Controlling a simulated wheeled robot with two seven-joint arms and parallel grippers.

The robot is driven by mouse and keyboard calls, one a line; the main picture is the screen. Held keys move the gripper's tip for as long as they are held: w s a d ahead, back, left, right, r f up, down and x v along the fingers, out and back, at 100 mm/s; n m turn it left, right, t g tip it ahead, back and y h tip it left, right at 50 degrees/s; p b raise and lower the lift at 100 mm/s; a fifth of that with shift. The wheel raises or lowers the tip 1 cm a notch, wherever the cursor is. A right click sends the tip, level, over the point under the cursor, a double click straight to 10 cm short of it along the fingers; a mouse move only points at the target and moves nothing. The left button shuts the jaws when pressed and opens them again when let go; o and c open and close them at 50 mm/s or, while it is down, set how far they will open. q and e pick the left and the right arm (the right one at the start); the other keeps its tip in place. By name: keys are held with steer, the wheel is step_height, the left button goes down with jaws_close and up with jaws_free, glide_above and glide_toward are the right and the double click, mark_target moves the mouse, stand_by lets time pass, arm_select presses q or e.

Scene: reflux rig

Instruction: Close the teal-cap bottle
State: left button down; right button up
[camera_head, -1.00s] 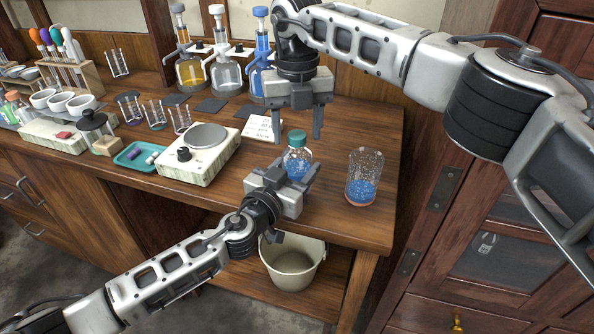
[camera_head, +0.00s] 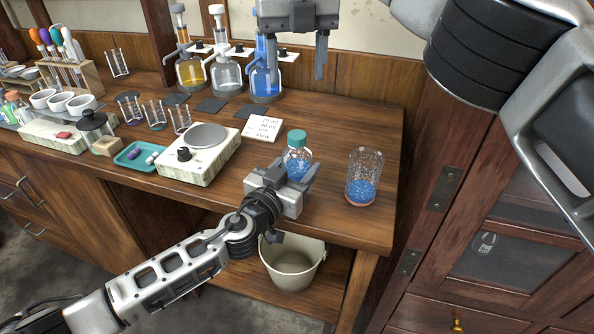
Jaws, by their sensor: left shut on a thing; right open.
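The bottle (camera_head: 297,158) is clear glass with blue contents and stands upright near the front edge of the bench. Its teal cap (camera_head: 297,138) sits on the bottle's mouth; I cannot tell how tight it is. My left gripper (camera_head: 300,184) is shut on the bottle's body from the front and hides its lower part. My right gripper (camera_head: 297,70) is open and empty, high above and behind the bottle, with its fingers pointing down in front of the back wall.
A glass beaker (camera_head: 364,178) with blue contents stands right of the bottle. A hotplate (camera_head: 199,155) and a teal tray (camera_head: 139,158) are to the left. A written card (camera_head: 263,128) lies behind. Dispenser bottles (camera_head: 227,72) stand at the back. A bucket (camera_head: 291,266) is below the bench.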

arm_select(q)
steer(key=shift+c, duration=2.4)
jaws_free()
steer(key=b+v, duration=0.2)
steer(key=v, duration=1.4)
